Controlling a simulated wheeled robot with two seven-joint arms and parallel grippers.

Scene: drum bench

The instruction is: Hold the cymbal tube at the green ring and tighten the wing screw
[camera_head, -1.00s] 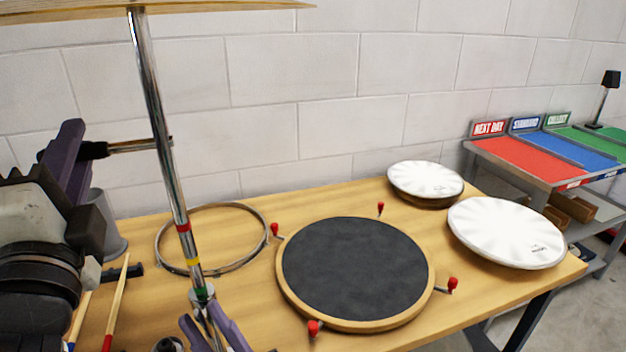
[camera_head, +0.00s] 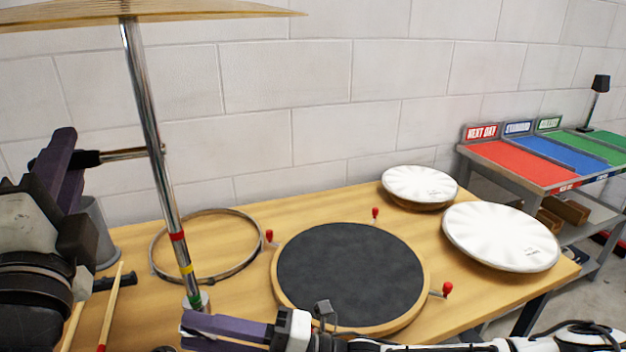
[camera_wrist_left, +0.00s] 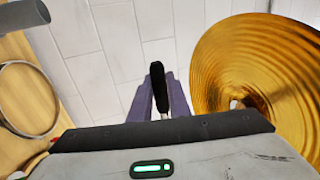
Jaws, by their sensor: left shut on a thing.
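The chrome cymbal tube (camera_head: 155,130) stands slightly tilted at the left, with the cymbal (camera_head: 150,12) on top; the cymbal also shows in the left wrist view (camera_wrist_left: 265,75). Red, yellow and green bands circle its lower part; the green ring (camera_head: 195,300) is lowest. My left gripper (camera_head: 78,160) is shut on the black handle (camera_wrist_left: 157,85) of a metal rod (camera_head: 125,154) that reaches the tube well above the rings. My right gripper (camera_head: 186,328) lies across the tube's foot just below the green ring. Its grip there is unclear. I cannot make out the wing screw.
A black practice pad (camera_head: 350,275) with red-tipped clamps lies mid-bench. A metal hoop (camera_head: 255,225) lies behind the tube. Drumsticks (camera_head: 112,305) and a grey cup (camera_head: 103,235) are at the left. White drumheads (camera_head: 500,237) are at the right. A coloured shelf (camera_head: 515,163) stands beyond.

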